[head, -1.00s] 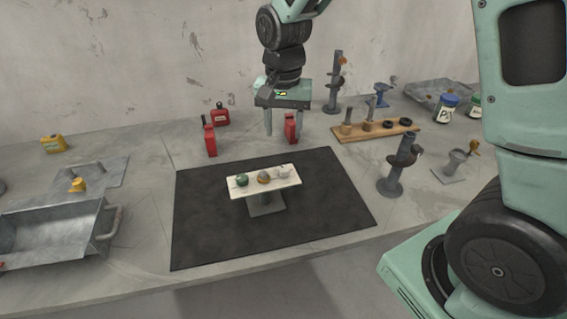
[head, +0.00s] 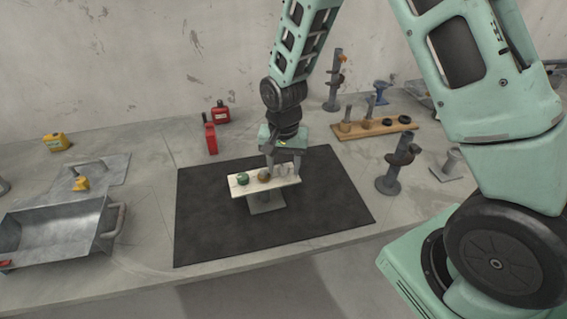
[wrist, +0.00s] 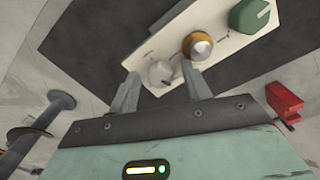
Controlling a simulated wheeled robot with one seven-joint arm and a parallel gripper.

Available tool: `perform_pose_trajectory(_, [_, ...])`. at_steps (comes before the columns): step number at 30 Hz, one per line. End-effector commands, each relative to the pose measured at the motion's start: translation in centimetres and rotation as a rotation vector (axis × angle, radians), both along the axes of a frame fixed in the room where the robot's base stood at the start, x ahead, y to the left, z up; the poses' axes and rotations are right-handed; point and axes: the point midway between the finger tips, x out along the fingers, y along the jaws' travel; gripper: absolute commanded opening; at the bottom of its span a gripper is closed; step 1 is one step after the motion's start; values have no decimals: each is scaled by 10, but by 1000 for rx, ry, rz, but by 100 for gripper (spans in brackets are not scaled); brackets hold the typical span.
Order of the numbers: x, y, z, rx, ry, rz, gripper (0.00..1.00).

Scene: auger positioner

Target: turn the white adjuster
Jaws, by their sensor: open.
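The white adjuster (wrist: 160,73) is a round knob at one end of a cream panel (wrist: 140,57). It also shows in the head view (head: 282,170), at the panel's right end, partly behind a finger. A brass knob (wrist: 198,45) sits in the panel's middle and a green knob (wrist: 250,15) at the far end; the green one shows at the left in the head view (head: 243,179). My gripper (wrist: 158,88) is open, its fingers pointing down at the panel. In the wrist view the white adjuster lies between the fingertips; I cannot tell whether they touch it.
The panel stands on a grey post on a black mat (head: 210,225). A metal tray (head: 55,230) lies left.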

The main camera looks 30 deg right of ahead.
Motion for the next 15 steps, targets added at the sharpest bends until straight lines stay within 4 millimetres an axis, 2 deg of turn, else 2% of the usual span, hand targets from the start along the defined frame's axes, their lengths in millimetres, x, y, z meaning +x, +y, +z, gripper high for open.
perform_pose_trajectory(1, [0,0,0,0,0,0,45])
perform_pose_trajectory(3, [0,0,0,0,0,0,26])
perform_pose_trajectory(6, [0,0,0,0,0,0,3])
perform_pose_trajectory(15, [0,0,0,0,0,25,3])
